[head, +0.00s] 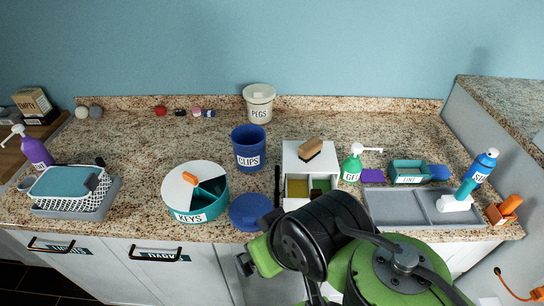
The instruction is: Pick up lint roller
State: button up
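A white piece with a teal handle (456,202), which looks like the lint roller, lies at the right end of the counter on the grey two-part tray (385,209). Its handle leans up to the right, towards a blue spray bottle. My green and black arm reaches in from the bottom, in front of the counter's middle and right part.
The blue bottle (484,167), a teal LINT bin (408,178) and an orange item (504,208) stand close around. A green pump bottle (352,167) and white organiser (291,160) are further left. A raised counter (505,108) bounds the right side.

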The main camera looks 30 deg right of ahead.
aim_at(461, 199)
jog(key=k+j+z, duration=0.15)
jog(key=z, duration=2.5)
jog(key=i+l+u, duration=0.1)
jog(key=u, duration=0.35)
jog(key=i+l+u, duration=0.1)
jog(key=u, duration=0.35)
jog(key=l+u, duration=0.25)
jog(key=u, duration=0.15)
jog(key=l+u, duration=0.2)
jog(key=u, duration=0.25)
jog(key=l+u, duration=0.2)
jog(key=u, duration=0.25)
jog(key=l+u, duration=0.2)
jog(key=u, duration=0.25)
jog(key=l+u, duration=0.2)
jog(key=u, duration=0.2)
jog(key=k+l+u, duration=0.1)
jog(key=u, duration=0.35)
